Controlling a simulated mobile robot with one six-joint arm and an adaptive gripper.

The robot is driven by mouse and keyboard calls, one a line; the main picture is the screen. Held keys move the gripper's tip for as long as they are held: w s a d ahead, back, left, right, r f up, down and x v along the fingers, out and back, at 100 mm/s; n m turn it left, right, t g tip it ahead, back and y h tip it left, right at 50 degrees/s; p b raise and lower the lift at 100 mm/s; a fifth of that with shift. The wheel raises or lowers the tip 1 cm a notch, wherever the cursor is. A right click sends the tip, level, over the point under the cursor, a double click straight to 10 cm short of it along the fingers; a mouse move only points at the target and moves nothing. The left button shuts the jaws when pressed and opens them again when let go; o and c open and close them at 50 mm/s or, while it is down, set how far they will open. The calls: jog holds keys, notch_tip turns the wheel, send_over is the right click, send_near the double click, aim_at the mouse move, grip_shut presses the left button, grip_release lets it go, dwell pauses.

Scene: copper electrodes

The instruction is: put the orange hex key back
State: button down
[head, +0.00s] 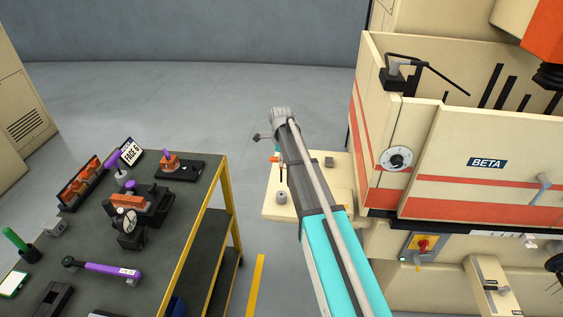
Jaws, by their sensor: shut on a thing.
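My arm reaches away from me over a small cream shelf on the machine's left side. The arm's end hides most of my gripper (279,155); only a sliver shows past the arm's left edge. My gripper is shut on a small orange piece (274,159), which looks like part of the orange hex key. The rest of the key is hidden, so its tilt and its gap to the shelf cannot be told.
The cream shelf (310,205) carries a grey knob-like part (281,198) and a small grey block (329,161). The cream BETA machine (460,185) stands close on the right. A dark workbench (185,210) with tools stands on the left, with open floor between.

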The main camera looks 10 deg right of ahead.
jog(key=shift+f, duration=0.15)
notch_tip(320, 180, down, 5)
jog(key=b, duration=0.5)
jog(key=shift+f+b, duration=0.1)
jog(key=shift+b, duration=0.2)
jog(key=shift+f, duration=0.2)
dwell(0.7)
jog(key=shift+f+b, duration=2.65)
jog(key=shift+b, duration=0.2)
jog(key=shift+c, duration=2.3)
grip_release()
jog(key=o, duration=0.5)
jog(key=shift+c, duration=0.2)
jog(key=shift+r, duration=0.2)
